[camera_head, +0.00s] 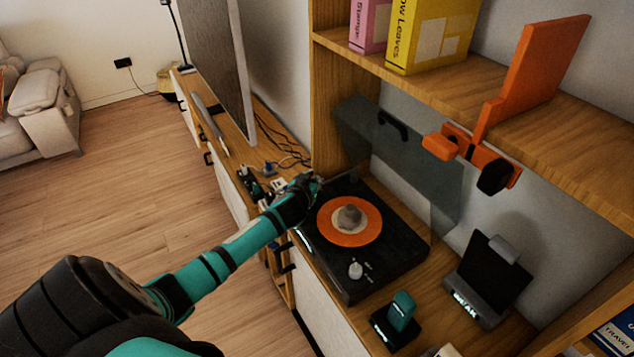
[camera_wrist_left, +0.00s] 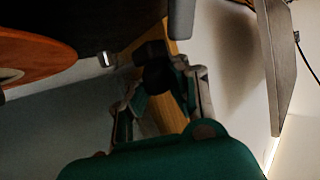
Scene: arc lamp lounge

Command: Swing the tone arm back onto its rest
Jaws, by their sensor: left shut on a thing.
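The turntable (camera_head: 393,258) is a dark box on the wooden cabinet, with an orange record (camera_head: 337,236) on its platter and its dark lid (camera_head: 440,181) raised behind. My left gripper (camera_head: 305,187) reaches over the turntable's far-left corner and is shut on the tone arm, which it largely hides. In the left wrist view the fingers of my left gripper (camera_wrist_left: 162,85) close around a dark part in shadow. The orange record also shows there (camera_wrist_left: 30,58). I cannot tell the tone arm's rest apart. My right gripper is not in view.
An orange bracket (camera_head: 528,75) clamps to the shelf (camera_head: 560,135) above the turntable. A black stand (camera_head: 490,272) and a small teal device (camera_head: 402,311) stand to the right. Cables (camera_head: 285,150) and a tall panel (camera_head: 215,60) are beyond the gripper. Open floor lies left.

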